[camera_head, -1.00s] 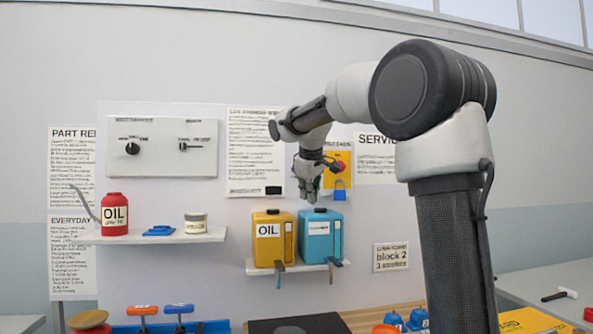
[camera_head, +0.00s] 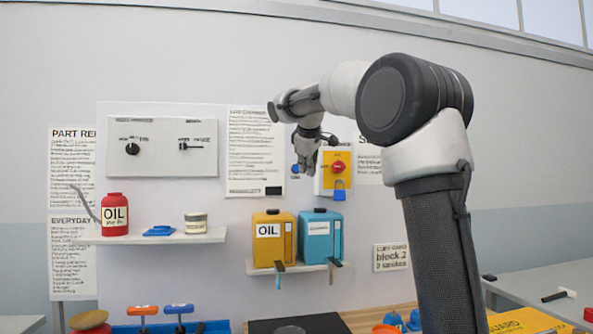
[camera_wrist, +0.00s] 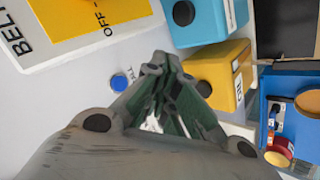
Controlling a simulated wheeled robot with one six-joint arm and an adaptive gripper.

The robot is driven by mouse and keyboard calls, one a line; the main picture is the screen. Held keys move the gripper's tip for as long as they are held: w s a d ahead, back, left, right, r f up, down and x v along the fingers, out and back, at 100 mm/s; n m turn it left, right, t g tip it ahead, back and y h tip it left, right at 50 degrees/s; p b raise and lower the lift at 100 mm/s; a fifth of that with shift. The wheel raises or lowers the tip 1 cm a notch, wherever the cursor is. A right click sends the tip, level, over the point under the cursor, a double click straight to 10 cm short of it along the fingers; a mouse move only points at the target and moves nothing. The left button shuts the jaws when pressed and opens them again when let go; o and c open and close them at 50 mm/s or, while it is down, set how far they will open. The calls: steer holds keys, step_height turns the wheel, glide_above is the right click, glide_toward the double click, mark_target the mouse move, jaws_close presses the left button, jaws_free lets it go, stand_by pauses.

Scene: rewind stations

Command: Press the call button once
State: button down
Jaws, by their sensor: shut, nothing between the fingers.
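The call button is a small blue round button (camera_head: 295,168) on the wall panel, with a small label under it. It sits just left of my gripper (camera_head: 305,170) in the head view, partly beside its fingers. In the wrist view the blue button (camera_wrist: 119,82) shows left of the fingertips, uncovered. My gripper (camera_wrist: 161,60) is shut and empty, its fingers close together. In the picture the fingers stand apart from the button; the exact distance to the panel is hard to tell.
A yellow switch plate with a red knob (camera_head: 338,168) and a blue padlock (camera_head: 340,190) is right of the button. Below, a yellow oil can (camera_head: 273,245) and a blue can (camera_head: 320,245) stand on a shelf. A knob panel (camera_head: 162,165) is to the left.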

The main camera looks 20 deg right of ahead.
steer(key=w+d, duration=0.1)
steer(key=w, duration=0.6)
steer(key=shift+d, duration=0.25)
steer(key=shift+w, duration=0.1)
stand_by(1.1)
steer(key=shift+w, duration=0.25)
steer(key=shift+w+d, duration=0.15)
steer(key=shift+w, duration=0.25)
stand_by(0.6)
steer(key=shift+s, duration=0.15)
steer(key=shift+s+a, duration=0.2)
steer(key=shift+s, duration=0.45)
steer(key=shift+s+a, duration=0.25)
steer(key=shift+s, duration=1)
steer(key=shift+s+a, duration=0.25)
steer(key=shift+s, duration=0.95)
